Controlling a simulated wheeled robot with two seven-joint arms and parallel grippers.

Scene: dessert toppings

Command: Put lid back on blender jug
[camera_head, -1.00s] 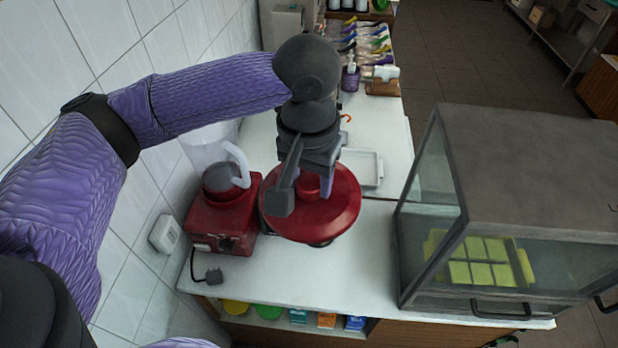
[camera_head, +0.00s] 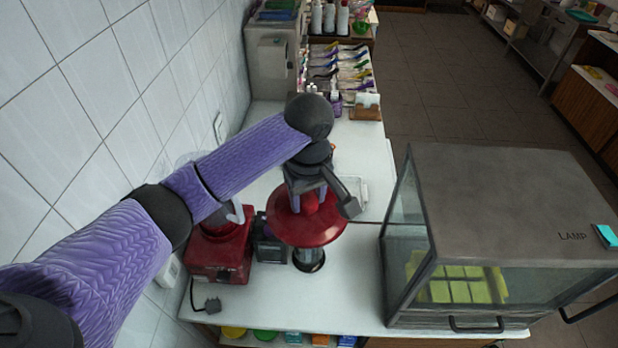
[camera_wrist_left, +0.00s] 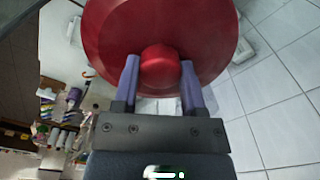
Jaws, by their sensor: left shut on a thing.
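A large round red lid (camera_head: 290,232) with a red knob hangs over the counter, in the middle of the head view. My left gripper (camera_head: 312,197) is shut on its knob. In the left wrist view my left gripper's fingers (camera_wrist_left: 160,85) clasp the red knob, and the lid (camera_wrist_left: 115,35) fills the top. The blender's red base (camera_head: 217,258) stands on the counter to the left of the lid. The jug on it is mostly hidden behind my left arm; a pale handle (camera_head: 237,213) shows. My right gripper is not in view.
A grey device (camera_head: 269,245) and a dark round-based object (camera_head: 309,260) stand below and beside the lid. A glass display case (camera_head: 500,215) stands on the right. Tiled wall borders the left. The front counter (camera_head: 345,290) is clear.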

